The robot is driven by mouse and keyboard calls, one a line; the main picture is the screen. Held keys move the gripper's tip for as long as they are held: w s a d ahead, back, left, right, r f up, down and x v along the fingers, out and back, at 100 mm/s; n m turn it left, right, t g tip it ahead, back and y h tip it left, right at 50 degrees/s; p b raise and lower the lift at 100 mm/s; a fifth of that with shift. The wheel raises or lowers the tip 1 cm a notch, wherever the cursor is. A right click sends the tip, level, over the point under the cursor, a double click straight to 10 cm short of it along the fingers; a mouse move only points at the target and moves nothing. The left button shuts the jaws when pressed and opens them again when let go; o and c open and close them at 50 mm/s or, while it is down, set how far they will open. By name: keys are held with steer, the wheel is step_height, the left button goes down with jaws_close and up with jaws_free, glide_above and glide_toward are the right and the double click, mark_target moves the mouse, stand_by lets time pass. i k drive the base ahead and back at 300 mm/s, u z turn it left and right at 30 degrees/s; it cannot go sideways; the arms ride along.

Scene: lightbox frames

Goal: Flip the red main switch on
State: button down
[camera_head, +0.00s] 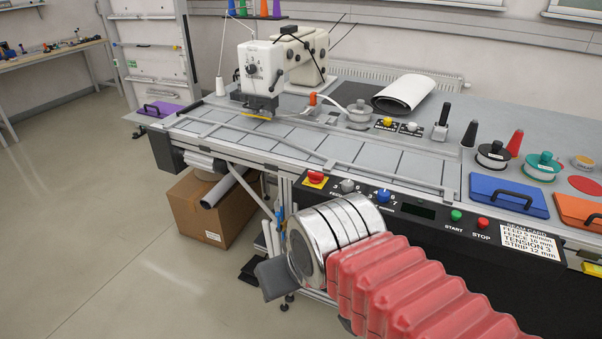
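The red main switch (315,177) is a red knob on a yellow plate at the left end of the black control panel (411,227) on the table's front. I cannot tell its on or off position. My gripper (276,279) is at the end of my silver wrist and red bellows-covered arm, below and a little left of the switch in the picture. It appears apart from the switch. One dark grey finger part shows; the rest is hidden behind the wrist, so its opening cannot be seen.
Right of the switch are a grey knob (348,186), a blue knob (383,196), a green START button (456,215) and a red STOP button (483,223). A white sewing machine (262,68) stands on the table. A cardboard box (212,210) sits beneath. Floor at left is clear.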

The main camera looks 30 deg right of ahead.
mark_target(315, 178)
steer(key=u, duration=0.05)
steer(key=i, duration=1)
steer(key=z, duration=0.05)
